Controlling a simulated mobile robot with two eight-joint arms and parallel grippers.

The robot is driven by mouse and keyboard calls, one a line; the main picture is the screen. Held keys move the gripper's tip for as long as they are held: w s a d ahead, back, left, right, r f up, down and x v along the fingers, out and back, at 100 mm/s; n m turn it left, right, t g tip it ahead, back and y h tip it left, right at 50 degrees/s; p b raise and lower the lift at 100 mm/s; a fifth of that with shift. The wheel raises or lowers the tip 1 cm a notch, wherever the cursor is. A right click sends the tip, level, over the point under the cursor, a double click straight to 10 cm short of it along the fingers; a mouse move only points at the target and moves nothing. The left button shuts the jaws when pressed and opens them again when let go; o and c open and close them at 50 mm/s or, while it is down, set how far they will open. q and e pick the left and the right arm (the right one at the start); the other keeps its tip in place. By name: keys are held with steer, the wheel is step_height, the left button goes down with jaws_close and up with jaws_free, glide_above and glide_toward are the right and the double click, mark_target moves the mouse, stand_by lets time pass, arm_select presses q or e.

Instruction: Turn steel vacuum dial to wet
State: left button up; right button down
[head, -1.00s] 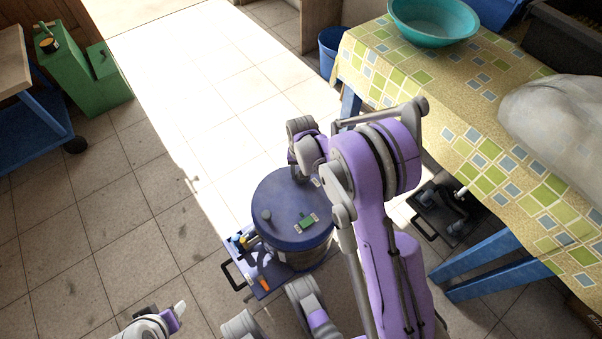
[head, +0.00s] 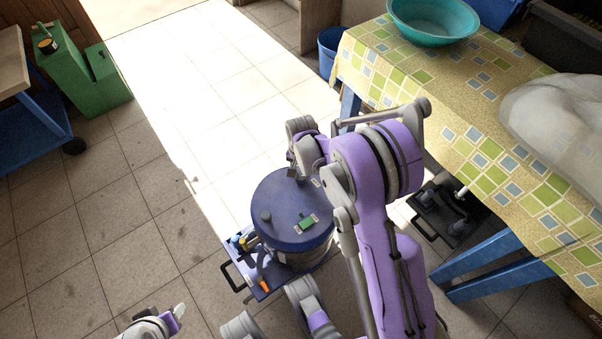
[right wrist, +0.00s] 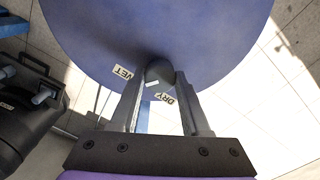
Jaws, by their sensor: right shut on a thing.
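The steel vacuum (head: 288,212) stands on the floor in the head view, with a blue lid that fills the top of the right wrist view (right wrist: 150,30). Its dark dial (right wrist: 160,72) sits near the lid's edge between a WET label (right wrist: 123,72) and a DRY label (right wrist: 167,97). A small pale mark on the dial lies between the two labels. My right gripper (right wrist: 160,82) is shut on the dial; in the head view it (head: 298,174) is at the lid's far edge. My left gripper (head: 176,313) is low left, apart from the vacuum; its opening is unclear.
A blue tray (head: 262,291) with small items lies beside the vacuum. A table with a checked cloth (head: 440,110) bears a teal basin (head: 433,22) at right. A black case (head: 445,220) lies beneath it. The floor at left is mostly clear.

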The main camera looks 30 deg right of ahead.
mark_target(301, 175)
steer(key=shift+c, duration=1.9)
jaws_free()
step_height(301, 175, up, 11)
steer(key=p, duration=0.3)
steer(key=shift+f, duration=0.15)
